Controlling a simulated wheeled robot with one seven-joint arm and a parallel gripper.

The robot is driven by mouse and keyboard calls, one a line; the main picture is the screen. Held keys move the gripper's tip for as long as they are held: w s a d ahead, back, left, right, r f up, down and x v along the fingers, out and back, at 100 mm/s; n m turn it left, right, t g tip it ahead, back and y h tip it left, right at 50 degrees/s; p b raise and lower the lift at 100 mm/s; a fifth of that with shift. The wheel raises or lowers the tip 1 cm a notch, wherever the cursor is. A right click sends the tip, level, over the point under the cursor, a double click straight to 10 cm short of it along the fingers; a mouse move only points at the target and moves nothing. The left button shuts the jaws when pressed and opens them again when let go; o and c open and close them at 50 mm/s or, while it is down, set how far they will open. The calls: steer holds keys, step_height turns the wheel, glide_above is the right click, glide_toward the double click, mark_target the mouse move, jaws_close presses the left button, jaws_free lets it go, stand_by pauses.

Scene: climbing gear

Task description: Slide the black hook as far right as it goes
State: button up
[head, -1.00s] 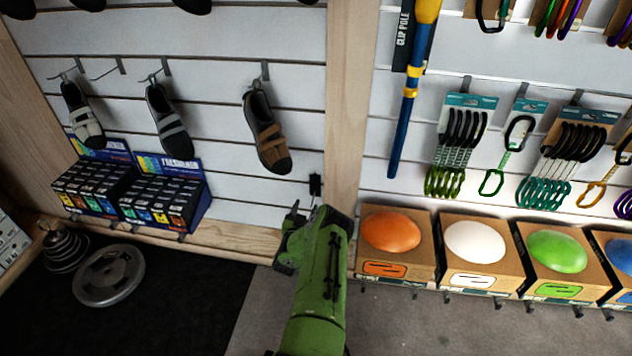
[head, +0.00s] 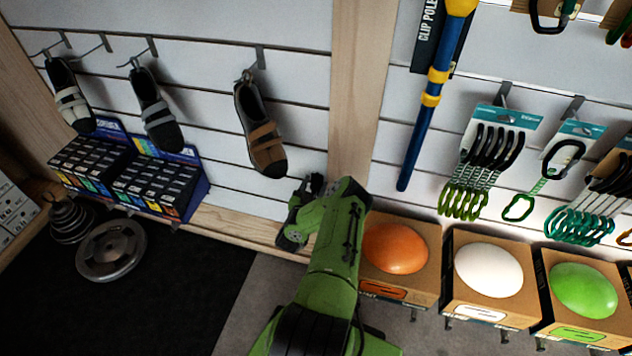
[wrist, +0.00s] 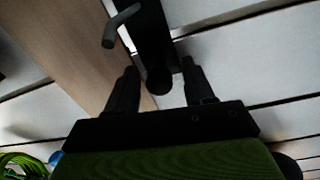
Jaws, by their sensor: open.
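The black hook (wrist: 153,35) shows in the wrist view as a dark upright piece with a rounded lower end, at the edge of the wooden post. My gripper (wrist: 159,68) is open, with one finger on each side of that rounded end; I cannot tell whether either finger touches it. In the head view my gripper (head: 305,188) is at the white slatted wall just left of the post. There the hook is mostly hidden behind or among my dark fingers and cannot be told apart clearly.
The wooden post (head: 357,100) stands just right of my gripper. A hanging brown shoe (head: 262,130) is close on the left. A box with an orange dome (head: 394,248) is at the lower right. A grey prong (wrist: 122,25) sticks out beside the hook in the wrist view.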

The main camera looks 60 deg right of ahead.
jaws_close()
steer(key=shift+s+r+p, duration=0.15)
steer(key=shift+p, duration=0.75)
jaws_free()
steer(key=shift+f, duration=0.2)
